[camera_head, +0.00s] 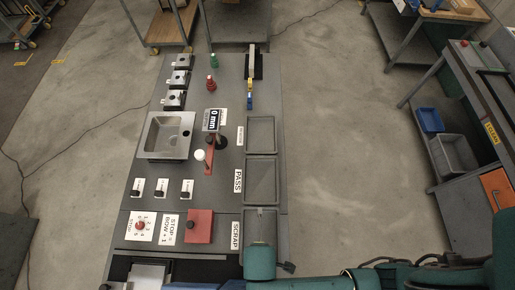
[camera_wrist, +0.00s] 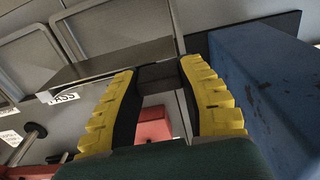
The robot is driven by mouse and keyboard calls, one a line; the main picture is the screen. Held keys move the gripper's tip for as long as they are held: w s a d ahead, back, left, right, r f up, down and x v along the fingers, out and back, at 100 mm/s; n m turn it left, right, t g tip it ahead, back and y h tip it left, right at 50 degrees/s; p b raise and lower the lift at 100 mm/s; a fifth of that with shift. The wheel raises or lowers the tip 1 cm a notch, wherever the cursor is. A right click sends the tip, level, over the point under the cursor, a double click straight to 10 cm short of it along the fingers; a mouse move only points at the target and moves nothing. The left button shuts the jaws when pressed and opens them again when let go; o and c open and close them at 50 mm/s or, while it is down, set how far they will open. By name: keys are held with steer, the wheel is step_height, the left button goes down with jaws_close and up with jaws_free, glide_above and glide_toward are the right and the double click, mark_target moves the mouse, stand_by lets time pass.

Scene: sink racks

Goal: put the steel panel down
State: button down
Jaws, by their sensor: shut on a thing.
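The steel panel (camera_wrist: 112,62) is a flat grey plate in the wrist view. Its near end lies between the black inner pads of my gripper's yellow fingers (camera_wrist: 158,76), which are shut on it. The plate reaches out to the left, with tray rims showing beyond it. In the head view my teal wrist covers the near part of the SCRAP tray (camera_head: 247,214). The fingers are hidden there, and I cannot clearly make out the panel. I cannot tell from these views whether the panel touches anything below.
The PASS tray (camera_head: 261,181) and another tray (camera_head: 261,134) beyond it look empty. A red block (camera_head: 198,226) stands left of the SCRAP tray. A metal sink (camera_head: 168,135), a gauge display (camera_head: 212,120) and knobs occupy the bench's left side. A blue surface (camera_wrist: 262,85) is close right of my fingers.

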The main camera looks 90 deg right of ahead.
step_height(320, 180, down, 8)
steer(key=shift+d+f, duration=0.25)
steer(key=shift+d, duration=0.05)
steer(key=c, duration=0.7)
jaws_free()
steer(key=shift+f, duration=0.15)
step_height(320, 180, up, 12)
steer(key=shift+a+r, duration=0.1)
steer(key=shift+r, duration=0.05)
